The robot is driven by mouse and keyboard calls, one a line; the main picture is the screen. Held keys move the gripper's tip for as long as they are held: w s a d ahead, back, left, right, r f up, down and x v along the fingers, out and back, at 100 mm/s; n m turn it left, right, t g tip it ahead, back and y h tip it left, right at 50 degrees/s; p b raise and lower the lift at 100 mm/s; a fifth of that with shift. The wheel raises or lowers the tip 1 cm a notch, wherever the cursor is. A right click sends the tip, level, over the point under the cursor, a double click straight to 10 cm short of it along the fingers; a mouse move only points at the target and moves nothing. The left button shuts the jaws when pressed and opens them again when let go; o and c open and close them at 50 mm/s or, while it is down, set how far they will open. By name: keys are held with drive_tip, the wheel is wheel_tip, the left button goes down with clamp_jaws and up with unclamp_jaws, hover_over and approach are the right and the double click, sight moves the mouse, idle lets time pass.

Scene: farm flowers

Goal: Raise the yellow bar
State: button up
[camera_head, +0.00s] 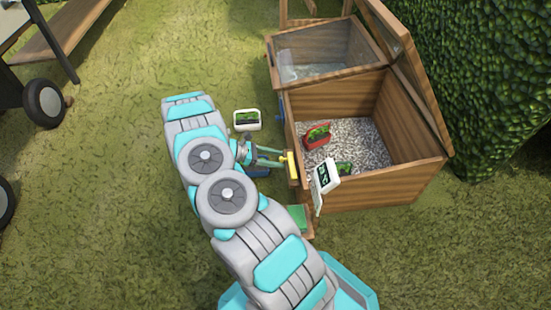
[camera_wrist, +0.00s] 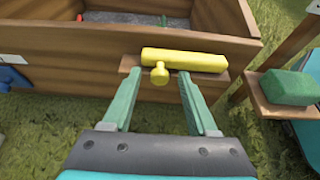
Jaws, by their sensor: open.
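The yellow bar (camera_wrist: 190,60) lies level across a small wooden ledge on the front wall of a wooden box in the wrist view. A short yellow knob sticks out from it toward me. My gripper (camera_wrist: 160,80) is open, with its two green fingers pointing at the bar. The knob appears between the fingertips; I cannot tell whether they touch anything. In the head view the yellow bar (camera_head: 291,165) is a small patch at the box's left wall, just right of my gripper (camera_head: 270,158).
The wooden box (camera_head: 410,178) holds gravel, a red packet (camera_head: 317,136) and a white sign (camera_head: 325,176). Its lid stands open. A green block (camera_wrist: 287,87) sits on a wooden ledge at the right. A white container (camera_head: 247,120) is on the grass. Open grass lies left.

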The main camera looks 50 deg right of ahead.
clamp_jaws()
idle(0.3)
idle(1.1)
